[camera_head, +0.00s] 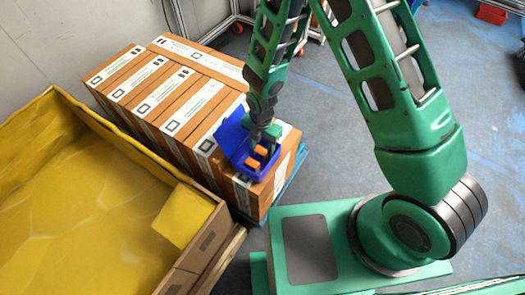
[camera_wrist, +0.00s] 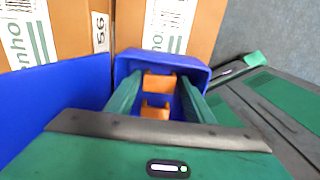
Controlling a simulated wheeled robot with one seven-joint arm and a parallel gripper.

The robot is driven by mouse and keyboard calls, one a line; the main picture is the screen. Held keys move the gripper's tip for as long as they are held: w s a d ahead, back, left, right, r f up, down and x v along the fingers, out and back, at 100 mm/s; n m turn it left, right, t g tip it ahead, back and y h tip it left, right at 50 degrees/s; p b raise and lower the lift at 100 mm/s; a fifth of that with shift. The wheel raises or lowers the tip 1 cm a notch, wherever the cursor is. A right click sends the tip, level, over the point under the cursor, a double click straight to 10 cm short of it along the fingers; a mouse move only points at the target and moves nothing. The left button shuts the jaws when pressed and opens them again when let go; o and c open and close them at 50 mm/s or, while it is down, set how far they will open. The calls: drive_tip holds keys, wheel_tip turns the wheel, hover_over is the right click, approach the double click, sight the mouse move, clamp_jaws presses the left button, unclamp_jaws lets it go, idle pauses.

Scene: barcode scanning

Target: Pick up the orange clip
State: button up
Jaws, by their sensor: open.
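Orange clip parts lie inside a small blue bin (camera_head: 236,152) on top of the cardboard boxes. In the wrist view the orange clip (camera_wrist: 160,82) shows as two orange patches, one behind the other; I cannot tell whether they are one piece or two. The clip also shows in the head view (camera_head: 253,163). My gripper (camera_wrist: 160,94) is open and reaches down into the bin, its green fingers on either side of the orange patches. I cannot tell whether the fingers touch the clip. The blue bin's rim (camera_wrist: 192,66) surrounds the fingers.
Several labelled cardboard boxes (camera_head: 150,88) stand in a row under and beside the bin, on a blue pallet (camera_head: 291,180). A large crate with a yellow lining (camera_head: 75,180) stands at the left. Open blue-grey floor (camera_head: 325,120) lies to the right of the boxes.

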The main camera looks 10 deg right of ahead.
drive_tip(key=shift+f, duration=0.4)
drive_tip(key=c, duration=0.8)
drive_tip(key=shift+o, duration=0.2)
drive_tip(key=shift+r, duration=0.1)
